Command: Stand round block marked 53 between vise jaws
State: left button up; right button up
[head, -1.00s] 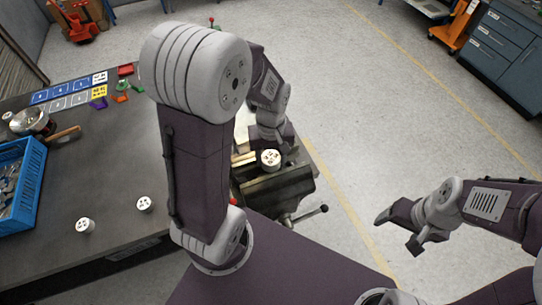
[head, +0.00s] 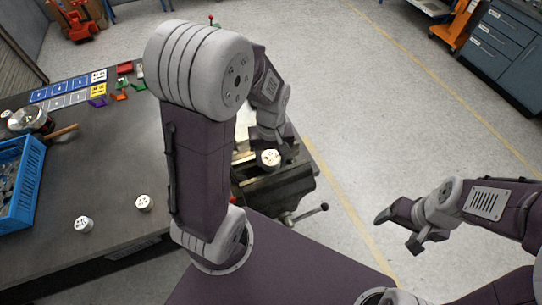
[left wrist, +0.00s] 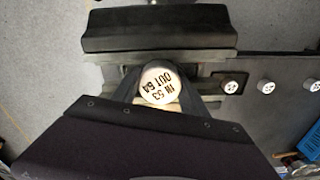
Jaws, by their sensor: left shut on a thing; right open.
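The white round block (head: 270,157) is between the fingers of my left gripper at the vise (head: 280,188). In the left wrist view its top (left wrist: 160,84) faces the camera and reads IN 53, OUT 64. My left gripper (left wrist: 160,90) is shut on it, with a dark finger on each side. A dark jaw of the vise (left wrist: 158,30) lies beyond the block, with a gap between. The block's lower end is hidden, so I cannot tell whether it touches the vise. My right gripper (head: 399,232) is open and empty over the floor at the right.
Two other white round blocks, one left (head: 84,224) and one nearer the vise (head: 144,203), stand on the dark table (head: 110,175). A blue crate (head: 22,185) is at the left edge. The vise handle (head: 311,213) sticks out to the right.

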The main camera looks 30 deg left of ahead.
pick_arm(q)
jog(key=shift+f, duration=0.3)
dwell(1.0)
jog(key=o, duration=1.7)
notch_tip(320, 180, up, 8)
jog(key=p, duration=0.7)
jog(key=shift+r+p, duration=0.1)
jog(key=shift+p, duration=0.3)
